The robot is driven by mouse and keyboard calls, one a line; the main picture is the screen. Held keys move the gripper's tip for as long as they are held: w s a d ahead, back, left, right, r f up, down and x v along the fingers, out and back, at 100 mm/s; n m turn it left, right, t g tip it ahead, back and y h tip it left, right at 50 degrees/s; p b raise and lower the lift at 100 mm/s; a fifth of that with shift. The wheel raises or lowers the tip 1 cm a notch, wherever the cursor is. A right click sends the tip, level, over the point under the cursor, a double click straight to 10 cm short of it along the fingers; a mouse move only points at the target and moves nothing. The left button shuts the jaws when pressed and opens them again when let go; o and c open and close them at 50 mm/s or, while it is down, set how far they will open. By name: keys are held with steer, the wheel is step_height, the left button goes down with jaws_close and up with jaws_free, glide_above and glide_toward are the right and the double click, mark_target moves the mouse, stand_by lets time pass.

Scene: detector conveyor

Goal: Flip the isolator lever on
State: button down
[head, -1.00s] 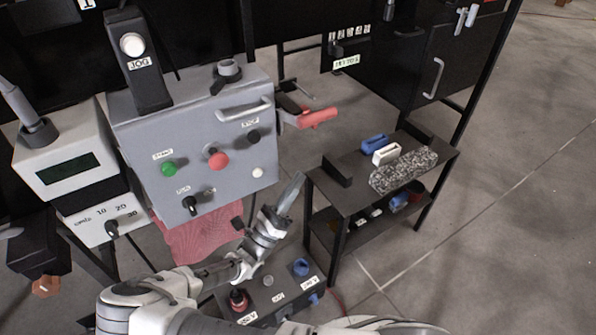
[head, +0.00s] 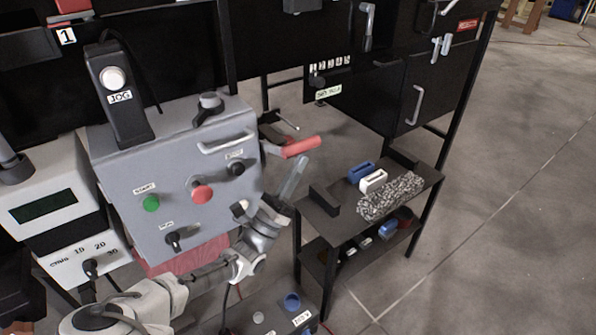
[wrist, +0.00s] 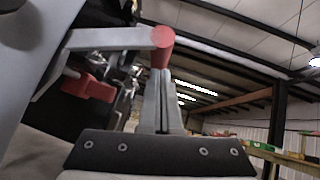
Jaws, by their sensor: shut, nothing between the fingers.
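The isolator lever (head: 300,147) appears to be the red-handled bar sticking out to the right from the side of the grey control box (head: 205,165). My gripper (head: 302,160) is shut and empty, pointing up with its tips just below the red handle in the head view. In the wrist view, the shut fingers (wrist: 162,85) point up at a bar with a round red end (wrist: 162,45), likely the lever handle. The fingertips overlap the red end in that view; I cannot tell whether they touch it.
The box front carries a green button (head: 151,203), a red button (head: 202,193) and knobs. Another red block (wrist: 88,85) shows in the wrist view.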

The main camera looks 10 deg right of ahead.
mark_target(293, 145)
steer(key=shift+r, duration=0.1)
steer(key=r+n+t+y+p, duration=0.1)
steer(key=p, duration=0.1)
steer(key=r+n+t+y+p, duration=0.1)
steer(key=p, duration=0.2)
steer(key=r+n+y+p, duration=0.1)
steer(key=n+p, duration=0.1)
steer(key=p, duration=0.1)
steer(key=shift+w+a+r+t, duration=0.1)
steer(key=shift+w+r+t, duration=0.2)
steer(key=shift+t, duration=0.1)
steer(key=r+n+y+p, duration=0.1)
steer(key=p, duration=0.1)
steer(key=r+n+t+y+p, duration=0.1)
steer(key=n+p, duration=0.1)
steer(key=p, duration=0.1)
steer(key=shift+w+a+y, duration=0.15)
steer(key=shift+w+y, duration=0.15)
steer(key=shift+w, duration=0.05)
steer(key=shift+w+a+r+n+y+p, duration=0.15)
steer(key=shift+n+y+p, duration=0.15)
steer(key=shift+n+p, duration=0.35)
steer(key=shift+t, duration=0.3)
steer(key=d+f+b+v, duration=0.1)
steer(key=d+v, duration=0.1)
steer(key=v, duration=1.1)
steer(key=shift+d+f+b, duration=0.2)
steer(key=shift+f+b, duration=0.1)
steer(key=shift+f, duration=0.1)
